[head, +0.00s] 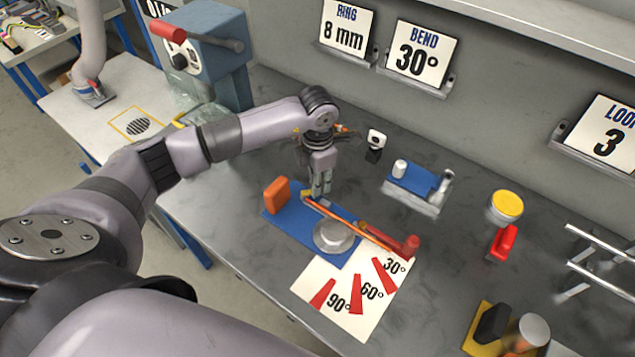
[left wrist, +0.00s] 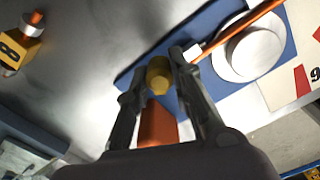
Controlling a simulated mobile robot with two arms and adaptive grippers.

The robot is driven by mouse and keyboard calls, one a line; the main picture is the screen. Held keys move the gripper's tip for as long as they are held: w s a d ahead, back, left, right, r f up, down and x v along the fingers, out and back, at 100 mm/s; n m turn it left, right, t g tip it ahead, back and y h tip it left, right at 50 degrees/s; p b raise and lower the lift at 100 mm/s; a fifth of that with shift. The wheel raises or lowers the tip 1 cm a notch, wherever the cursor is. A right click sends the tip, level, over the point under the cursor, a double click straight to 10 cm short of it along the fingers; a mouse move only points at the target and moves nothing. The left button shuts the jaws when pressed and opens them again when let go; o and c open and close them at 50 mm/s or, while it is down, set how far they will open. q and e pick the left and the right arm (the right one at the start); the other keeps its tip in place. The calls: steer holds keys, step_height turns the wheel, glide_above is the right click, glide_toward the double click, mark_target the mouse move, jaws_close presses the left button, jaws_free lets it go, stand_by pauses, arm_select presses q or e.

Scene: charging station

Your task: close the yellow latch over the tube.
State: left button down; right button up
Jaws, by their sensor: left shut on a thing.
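The blue bending base (head: 285,225) lies on the bench with an orange block (head: 277,194) and a round metal disc (head: 333,236) on it. The orange copper tube (head: 345,219) lies across it, past the disc towards the red handle (head: 408,247). My left gripper (head: 320,190) points down at the tube's far end. In the left wrist view its fingers (left wrist: 157,72) are closed on the yellow latch (left wrist: 159,76), beside the tube's pale end (left wrist: 192,53). The gripper partly hides the latch in the head view. My right gripper does not show.
An angle card (head: 350,295) lies in front of the base. To the right stand a blue-and-metal fixture (head: 417,187), a yellow-topped jar (head: 506,206), a red item (head: 503,242) and a yellow-based fixture (head: 490,335). A blue machine (head: 210,55) stands at the back left.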

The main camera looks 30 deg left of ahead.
arm_select(q)
steer(key=n+b, duration=0.1)
steer(key=n, duration=0.2)
steer(key=shift+n, duration=0.4)
steer(key=shift+n+b, duration=0.35)
steer(key=shift+n, duration=1.65)
steer(key=c, duration=1.4)
jaws_free()
steer(key=shift+r, duration=0.1)
step_height(320, 180, up, 12)
steer(key=shift+f, duration=0.1)
